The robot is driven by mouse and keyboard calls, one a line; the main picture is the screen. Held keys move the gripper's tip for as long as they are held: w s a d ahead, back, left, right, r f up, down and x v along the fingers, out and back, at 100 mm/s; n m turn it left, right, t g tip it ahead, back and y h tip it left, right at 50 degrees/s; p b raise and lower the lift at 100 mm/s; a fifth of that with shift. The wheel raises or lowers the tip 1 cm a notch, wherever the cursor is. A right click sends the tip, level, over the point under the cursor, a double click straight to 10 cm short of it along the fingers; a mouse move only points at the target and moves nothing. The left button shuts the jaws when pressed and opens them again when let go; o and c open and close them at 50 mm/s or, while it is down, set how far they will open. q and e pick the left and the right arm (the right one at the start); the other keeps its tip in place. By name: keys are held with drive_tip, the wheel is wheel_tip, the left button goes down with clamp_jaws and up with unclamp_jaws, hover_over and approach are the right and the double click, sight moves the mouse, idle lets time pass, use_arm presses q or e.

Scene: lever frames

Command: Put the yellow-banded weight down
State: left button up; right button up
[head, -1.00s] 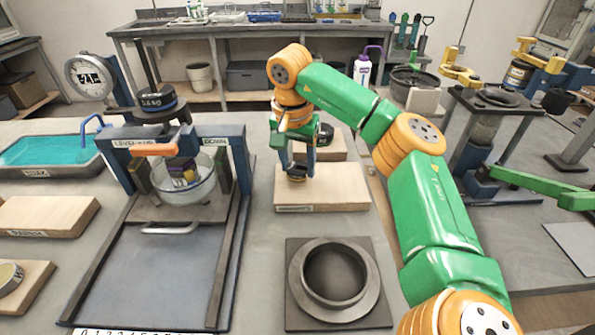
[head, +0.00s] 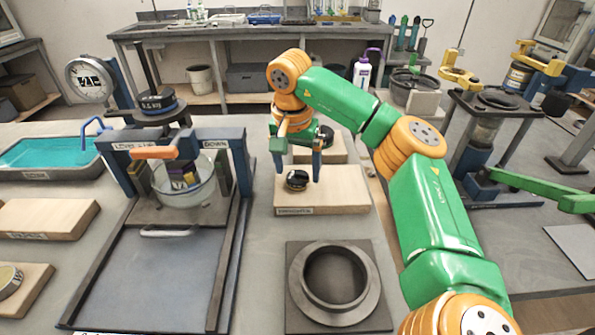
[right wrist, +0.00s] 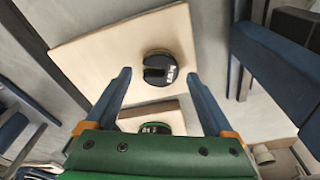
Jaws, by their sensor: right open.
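The yellow-banded weight (head: 297,182), a small dark disc with a thin yellowish band, rests on the front wooden board (head: 340,188). In the right wrist view the weight (right wrist: 160,68) shows its slotted top and lies between and just beyond the finger tips. My right gripper (head: 299,172) is open, with one finger on either side of the weight and a gap to each. The weight is apart from the fingers. My left gripper is not in view.
A second board (head: 330,146) behind holds a green-banded weight (right wrist: 155,128). A lever frame (head: 240,150) with a glass bowl (head: 185,190) and a weight (head: 155,103) on top stands left. A dark ring (head: 335,275) on a plate lies in front.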

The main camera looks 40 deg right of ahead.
sight(294, 182)
wheel_tip(294, 182, up, 11)
drive_tip(key=a+p, duration=0.1)
drive_tip(key=p, duration=0.3)
drive_tip(key=shift+s+a, duration=0.25)
drive_tip(key=shift+s, duration=0.2)
drive_tip(key=shift+f, duration=0.2)
